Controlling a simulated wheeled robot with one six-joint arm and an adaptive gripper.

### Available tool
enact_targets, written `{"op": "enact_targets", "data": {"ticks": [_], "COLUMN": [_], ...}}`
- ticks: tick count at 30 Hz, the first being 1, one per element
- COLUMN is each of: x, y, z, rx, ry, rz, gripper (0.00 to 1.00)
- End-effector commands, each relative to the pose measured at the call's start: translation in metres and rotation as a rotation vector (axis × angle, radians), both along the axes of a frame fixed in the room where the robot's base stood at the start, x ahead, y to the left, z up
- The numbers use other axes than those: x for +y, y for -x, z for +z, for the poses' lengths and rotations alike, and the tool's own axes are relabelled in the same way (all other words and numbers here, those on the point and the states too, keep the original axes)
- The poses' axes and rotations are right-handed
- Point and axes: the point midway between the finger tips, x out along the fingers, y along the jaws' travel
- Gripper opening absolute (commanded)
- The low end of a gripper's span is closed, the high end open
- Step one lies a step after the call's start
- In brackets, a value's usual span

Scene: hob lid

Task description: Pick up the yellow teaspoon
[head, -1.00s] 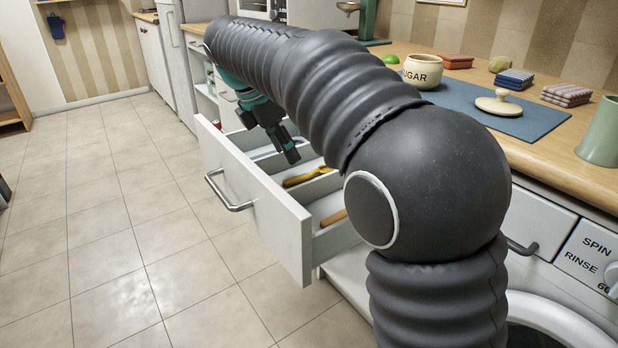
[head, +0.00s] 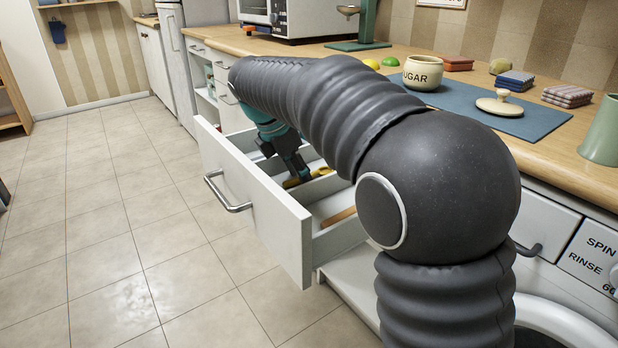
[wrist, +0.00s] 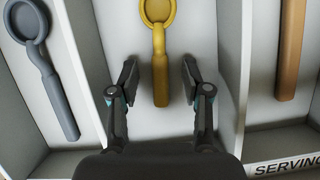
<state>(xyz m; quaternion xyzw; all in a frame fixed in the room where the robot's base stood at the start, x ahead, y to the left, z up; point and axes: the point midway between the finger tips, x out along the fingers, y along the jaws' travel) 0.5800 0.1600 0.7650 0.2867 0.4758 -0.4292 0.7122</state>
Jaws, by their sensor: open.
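The yellow teaspoon (wrist: 160,62) lies in the middle compartment of the open drawer (head: 258,212) in the wrist view, its bowl at the top edge and its handle pointing toward my gripper. My gripper (wrist: 157,82) is open, with one finger on each side of the handle and a gap on both sides. In the head view my gripper (head: 297,180) is down in the drawer over the yellow teaspoon (head: 320,172), which it partly hides.
A grey spoon (wrist: 45,68) lies in the compartment to the left. A wooden handle (wrist: 291,45) lies in the right one, by a "SERVING" label. Dividers (wrist: 232,70) stand close beside my fingers. The worktop (head: 560,140) is behind my arm.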

Motion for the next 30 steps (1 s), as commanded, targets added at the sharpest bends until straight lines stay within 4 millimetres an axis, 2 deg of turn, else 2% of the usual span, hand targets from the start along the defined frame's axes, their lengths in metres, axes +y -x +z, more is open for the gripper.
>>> {"op": "enact_targets", "data": {"ticks": [11, 14, 17, 18, 30], "x": [0.0001, 0.0001, 0.0001, 0.0001, 0.0003], "y": [0.0000, -0.0001, 0.0000, -0.0001, -0.0001], "z": [-0.0024, -0.0030, -0.0032, -0.0033, -0.0030], "rx": [0.000, 0.000, 0.000, 0.000, 0.001], "ry": [0.000, 0.000, 0.000, 0.000, 0.000], "rz": [0.000, 0.000, 0.000, 0.000, 0.000], "gripper": [0.48, 0.28, 0.03, 0.00, 0.00]}}
